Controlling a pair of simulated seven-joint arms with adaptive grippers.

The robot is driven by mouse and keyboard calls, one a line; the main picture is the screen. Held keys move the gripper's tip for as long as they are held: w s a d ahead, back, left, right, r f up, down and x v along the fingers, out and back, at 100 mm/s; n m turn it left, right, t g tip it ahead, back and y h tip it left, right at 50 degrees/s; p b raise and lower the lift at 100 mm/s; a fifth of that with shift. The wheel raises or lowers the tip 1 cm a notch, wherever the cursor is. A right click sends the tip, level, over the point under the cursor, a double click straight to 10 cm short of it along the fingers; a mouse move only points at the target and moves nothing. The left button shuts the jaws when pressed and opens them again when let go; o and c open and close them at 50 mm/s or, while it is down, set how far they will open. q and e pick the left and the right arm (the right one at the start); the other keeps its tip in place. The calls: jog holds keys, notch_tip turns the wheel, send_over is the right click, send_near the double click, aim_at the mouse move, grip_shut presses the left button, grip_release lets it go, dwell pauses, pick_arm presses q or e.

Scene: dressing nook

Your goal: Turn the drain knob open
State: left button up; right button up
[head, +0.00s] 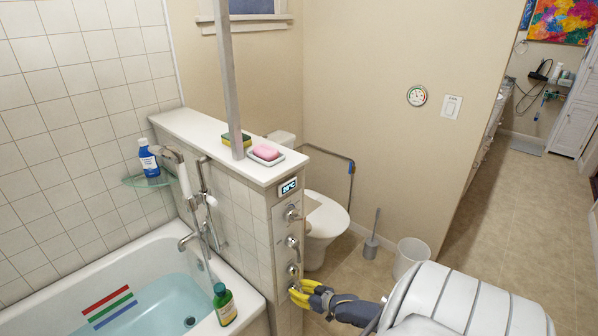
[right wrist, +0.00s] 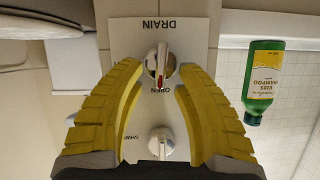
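The drain knob (right wrist: 159,58) is a round silver knob under the printed word DRAIN in the right wrist view. Its red-marked pointer points down in that picture, at the word OPEN. My right gripper (right wrist: 160,70) has its two yellow fingers on either side of the knob, with a narrow gap showing on each side, so it looks open around it. In the head view my right gripper (head: 300,292) is at the lower end of the knob panel on the half wall, covering the drain knob there. My left gripper is not in view.
A second knob (right wrist: 161,141) sits between the finger bases in the wrist view. Other knobs (head: 292,214) and a display (head: 288,187) are above on the panel. A green shampoo bottle (head: 224,304) stands on the tub rim (head: 250,298). A white bin (head: 409,256) stands behind my right arm.

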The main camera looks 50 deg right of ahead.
grip_shut()
dwell(0.3)
jog(key=shift+a, duration=0.1)
jog(key=shift+n+h, duration=0.3)
jog(key=shift+n, duration=0.2)
grip_release()
